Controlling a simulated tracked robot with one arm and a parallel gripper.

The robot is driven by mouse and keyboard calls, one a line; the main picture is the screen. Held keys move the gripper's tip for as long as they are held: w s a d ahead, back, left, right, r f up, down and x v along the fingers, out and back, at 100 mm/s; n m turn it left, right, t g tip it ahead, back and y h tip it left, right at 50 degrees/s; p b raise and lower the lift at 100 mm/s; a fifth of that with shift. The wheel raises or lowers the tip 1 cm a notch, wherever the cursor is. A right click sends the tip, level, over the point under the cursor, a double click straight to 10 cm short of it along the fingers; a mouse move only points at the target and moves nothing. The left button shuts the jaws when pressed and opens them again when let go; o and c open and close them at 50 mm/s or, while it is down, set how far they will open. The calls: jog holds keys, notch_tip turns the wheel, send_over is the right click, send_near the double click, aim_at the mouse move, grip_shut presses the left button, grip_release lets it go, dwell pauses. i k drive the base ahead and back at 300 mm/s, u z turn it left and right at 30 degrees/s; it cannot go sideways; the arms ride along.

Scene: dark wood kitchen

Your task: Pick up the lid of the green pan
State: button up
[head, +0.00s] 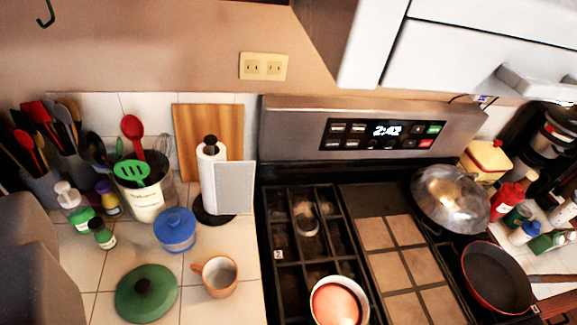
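A round green lid (146,294) with a dark knob is at the bottom left, on the white tiled counter. I cannot tell from this angle whether a green pan is under it. An orange-brown mug (217,276) stands just to its right, and a blue lidded jar (175,230) stands behind it. No gripper fingers show in the head view. A large dark grey shape fills the lower left edge, left of the green lid, and I cannot tell what it is.
A utensil crock (146,198), small bottles and a paper towel holder (208,178) stand behind. The stove to the right holds a white-rimmed pot (339,300), a domed metal lid (450,198) and a dark red pan (497,278). White cabinets hang above.

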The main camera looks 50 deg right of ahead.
aim_at(149, 291)
jog(key=z, duration=0.45)
jog(key=k, duration=1.15)
jog(key=z, duration=0.45)
jog(key=i, duration=0.25)
jog(key=z, duration=0.1)
jog(key=k, duration=0.55)
jog(key=u, duration=0.75)
jog(key=i, duration=0.85)
jog(key=u, duration=0.55)
jog(key=i, duration=0.65)
jog(key=z, duration=0.1)
